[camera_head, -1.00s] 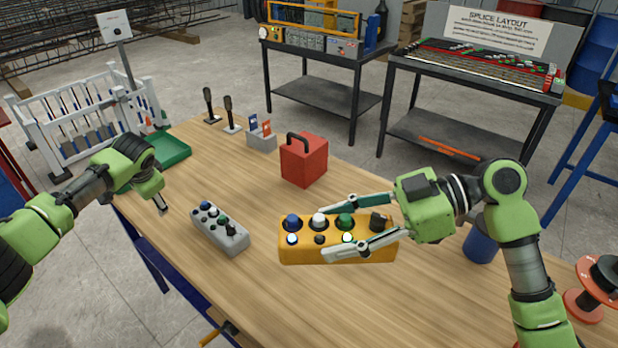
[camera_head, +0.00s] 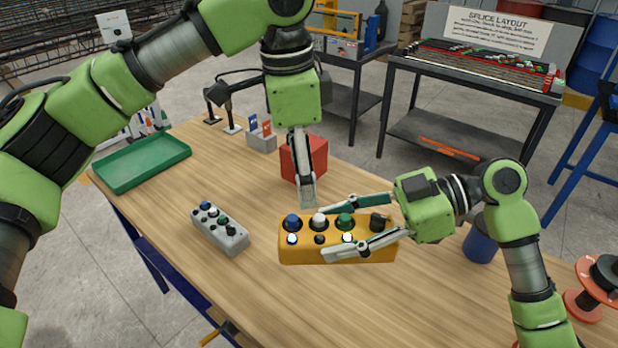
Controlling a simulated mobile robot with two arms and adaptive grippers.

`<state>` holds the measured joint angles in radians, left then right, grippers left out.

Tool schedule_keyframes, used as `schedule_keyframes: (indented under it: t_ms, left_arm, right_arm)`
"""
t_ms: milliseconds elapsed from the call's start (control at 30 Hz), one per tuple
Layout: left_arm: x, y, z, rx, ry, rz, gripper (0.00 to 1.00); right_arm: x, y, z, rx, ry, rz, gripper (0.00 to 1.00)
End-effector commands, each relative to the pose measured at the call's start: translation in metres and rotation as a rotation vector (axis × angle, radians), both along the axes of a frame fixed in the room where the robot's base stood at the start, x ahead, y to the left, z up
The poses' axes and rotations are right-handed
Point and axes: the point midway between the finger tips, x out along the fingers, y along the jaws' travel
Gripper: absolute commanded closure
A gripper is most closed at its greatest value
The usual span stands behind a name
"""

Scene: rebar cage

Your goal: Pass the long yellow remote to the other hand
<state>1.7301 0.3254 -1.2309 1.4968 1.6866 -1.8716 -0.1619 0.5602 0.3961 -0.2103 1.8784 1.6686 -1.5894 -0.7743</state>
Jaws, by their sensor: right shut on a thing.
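The long yellow remote (camera_head: 293,252) lies across the wooden table, with blue, white, green and black knobs and buttons on its top. My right gripper (camera_head: 336,232) reaches in from the right with its two fingers along the far and near sides of the remote, shut on its right part. I cannot tell whether the remote is lifted off the table. My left gripper (camera_head: 307,202) points down from above, just beyond the remote's far left edge and in front of the red box. Its fingers overlap in this view, so their opening does not show.
A grey remote (camera_head: 221,230) lies to the left. A red box (camera_head: 315,160) stands behind my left gripper. A green tray (camera_head: 141,164) is at the far left edge, and a blue cylinder (camera_head: 480,246) stands at the right. The table's near middle is clear.

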Motion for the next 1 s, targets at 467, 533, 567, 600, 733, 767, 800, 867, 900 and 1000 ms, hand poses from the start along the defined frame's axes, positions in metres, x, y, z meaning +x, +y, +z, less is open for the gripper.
schedule_keyframes:
  t_ms: [467, 533, 567, 600, 733, 767, 800, 867, 900, 1000]
  left_arm:
    - [-0.054, -0.012, -0.002, 0.092, 0.048, -0.147, 0.31]
    - [-0.054, -0.012, -0.015, 0.092, 0.048, -0.146, 0.31]
    - [-0.054, -0.012, -0.021, 0.091, 0.047, -0.146, 0.31]
    - [-0.054, -0.012, -0.029, 0.092, 0.048, -0.147, 0.31]
    - [-0.054, -0.012, -0.054, 0.090, 0.046, -0.146, 0.31]
    - [-0.054, -0.012, -0.059, 0.090, 0.047, -0.145, 0.31]
    - [-0.054, -0.012, -0.066, 0.090, 0.046, -0.146, 0.31]
    - [-0.054, -0.012, -0.075, 0.089, 0.047, -0.146, 0.31]
    - [-0.054, -0.012, -0.080, 0.089, 0.046, -0.145, 0.31]
    - [-0.053, -0.012, -0.089, 0.089, 0.045, -0.145, 0.31]
  right_arm:
    - [0.000, 0.000, 0.001, 0.002, -0.002, 0.000, 0.84]
    - [0.000, 0.000, 0.001, 0.002, -0.002, 0.000, 0.84]
    - [0.000, 0.000, 0.001, 0.002, -0.002, 0.000, 0.84]
    - [0.000, 0.000, 0.001, 0.002, -0.002, 0.000, 0.84]
    - [0.000, 0.000, 0.001, 0.003, -0.002, 0.000, 0.84]
    - [0.000, 0.000, 0.001, 0.003, -0.002, 0.000, 0.84]
    - [0.000, 0.000, 0.001, 0.003, -0.002, 0.000, 0.84]
    - [0.000, 0.000, 0.001, 0.003, -0.002, 0.000, 0.84]
    - [0.000, 0.000, 0.001, 0.003, -0.002, 0.000, 0.84]
    - [0.000, 0.000, 0.001, 0.002, -0.002, 0.000, 0.84]
